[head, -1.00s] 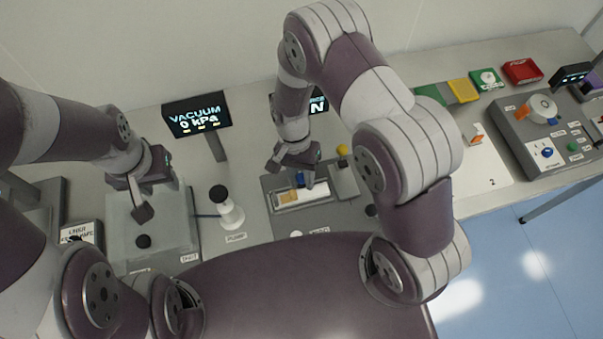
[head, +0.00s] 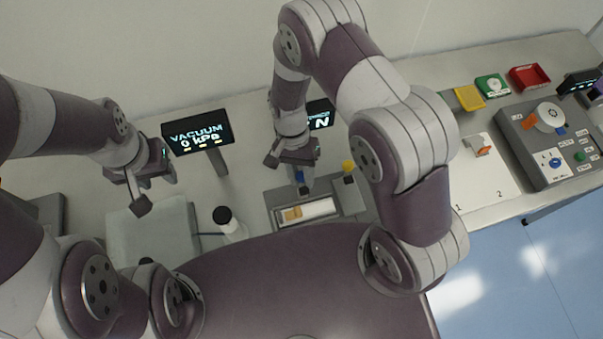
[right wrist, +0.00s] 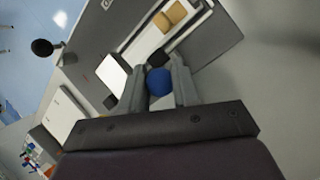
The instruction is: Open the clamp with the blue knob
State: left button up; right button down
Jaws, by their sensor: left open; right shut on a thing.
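The clamp's blue knob (right wrist: 159,82) sits between the two fingers of my right gripper (right wrist: 162,88) in the right wrist view. The fingers are shut on it. In the head view my right gripper (head: 302,178) is at the back edge of a grey fixture (head: 352,200), with a bit of the blue knob (head: 300,176) showing. In front of the knob is a pale tray with tan pieces (head: 292,213). The clamp's arm is mostly hidden by the fingers. My left gripper (head: 155,192) is open and empty above a pale plate at the left.
A yellow knob (head: 348,166) stands just right of my right gripper. A force display (head: 320,115) is behind. A dial panel (head: 545,140) and coloured trays are at the right.

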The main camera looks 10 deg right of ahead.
jog(key=shift+w, duration=0.1)
dwell(0.3)
jog(key=c, duration=1.1)
grip_release()
jog(key=shift+o, duration=1.3)
jog(key=shift+f, duration=0.1)
jog(key=shift+w, duration=0.15)
jog(key=r, duration=0.1)
jog(key=r+b, duration=0.1)
jog(key=r, duration=0.1)
jog(key=r+b, duration=0.1)
jog(key=shift+s+d+r, duration=0.15)
jog(key=shift+s+d, duration=0.15)
jog(key=shift+s, duration=0.05)
pick_arm(q)
notch_tip(320, 180, down, 5)
jog(key=b, duration=0.2)
jog(key=shift+w+b, duration=0.15)
jog(key=shift+b, duration=0.2)
pick_arm(e)
jog(key=s+d+r, duration=0.6)
jog(key=s+d, duration=0.1)
jog(key=s, duration=0.1)
jog(key=shift+d+r, duration=0.15)
jog(key=shift+r, duration=0.2)
jog(key=shift+w, duration=0.1)
